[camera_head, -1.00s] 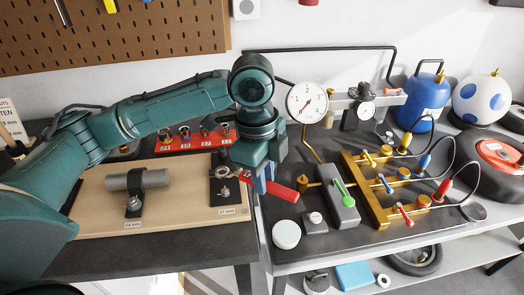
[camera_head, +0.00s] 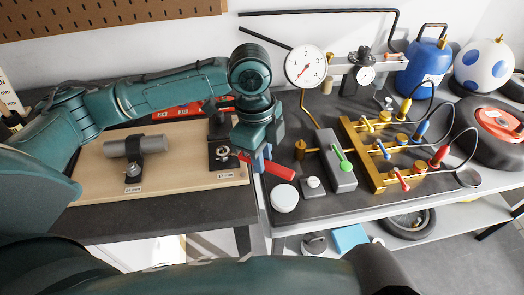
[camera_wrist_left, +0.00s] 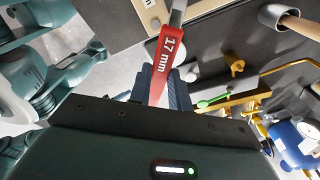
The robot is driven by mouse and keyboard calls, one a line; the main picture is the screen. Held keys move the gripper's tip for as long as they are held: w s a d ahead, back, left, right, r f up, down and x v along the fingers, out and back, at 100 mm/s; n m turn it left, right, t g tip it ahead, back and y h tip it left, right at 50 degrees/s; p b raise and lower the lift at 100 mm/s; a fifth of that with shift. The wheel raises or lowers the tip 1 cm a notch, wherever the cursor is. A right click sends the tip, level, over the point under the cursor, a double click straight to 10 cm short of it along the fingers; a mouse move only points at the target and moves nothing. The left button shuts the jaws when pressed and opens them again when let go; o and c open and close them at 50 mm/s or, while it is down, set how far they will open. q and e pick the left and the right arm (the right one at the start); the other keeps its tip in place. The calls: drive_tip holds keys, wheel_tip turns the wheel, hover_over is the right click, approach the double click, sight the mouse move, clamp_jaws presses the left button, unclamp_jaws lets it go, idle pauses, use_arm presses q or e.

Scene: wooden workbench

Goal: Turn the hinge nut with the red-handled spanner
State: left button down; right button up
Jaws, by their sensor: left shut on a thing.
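My left gripper (camera_head: 262,158) is shut on the red-handled spanner (camera_head: 283,172), just right of the wooden board's right end. In the left wrist view the gripper (camera_wrist_left: 164,88) grips the red handle (camera_wrist_left: 168,50), marked 17 mm. The grey spanner shaft runs away from the fingers and out of the top of that view. In the head view the spanner points left toward the hinge nut (camera_head: 222,151) on the black bracket by the 17 mm label. Whether the spanner's jaw is around the nut or only beside it is too small to tell. My right gripper is out of view.
The wooden board (camera_head: 190,178) also carries a grey pipe (camera_head: 137,145) in a clamp.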

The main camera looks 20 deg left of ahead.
use_arm(q)
drive_tip(key=shift+f, duration=0.7)
idle(0.7)
drive_tip(key=shift+s+a+f+m, duration=0.1)
drive_tip(key=shift+s+a+m, duration=0.1)
drive_tip(key=shift+s+m, duration=0.85)
drive_tip(key=shift+w, duration=0.1)
drive_tip(key=shift+s+a+m, duration=0.2)
drive_tip(key=shift+s+m, duration=0.25)
drive_tip(key=shift+m, duration=0.2)
drive_tip(key=shift+s+a+m, duration=0.2)
drive_tip(key=shift+s+m, duration=0.25)
drive_tip(key=shift+m, duration=0.15)
